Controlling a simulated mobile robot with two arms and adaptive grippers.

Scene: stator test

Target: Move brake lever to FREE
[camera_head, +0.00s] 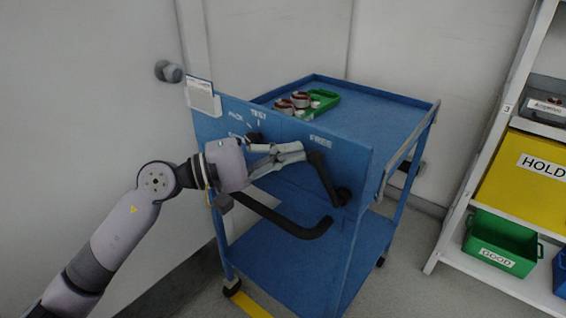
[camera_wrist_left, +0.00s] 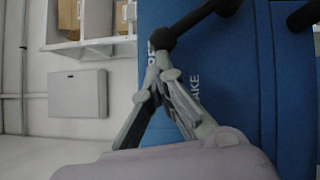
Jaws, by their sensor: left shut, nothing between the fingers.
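The black brake lever (camera_head: 327,178) is on the blue front panel (camera_head: 355,165) of the cart. It slants from a pivot at the lower right up to its knob, just below the FREE label (camera_head: 321,140). My left gripper (camera_head: 300,152) is shut and empty, its fingertips right beside the knob; I cannot tell whether they touch. My right gripper is out of view.
A black selector knob (camera_head: 254,138) sits near the TEST label, partly behind my gripper. A black push handle (camera_head: 300,228) juts out below. A green tray (camera_head: 322,100) with stators is on the cart top. Shelves with a yellow HOLD bin (camera_head: 515,185) stand right.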

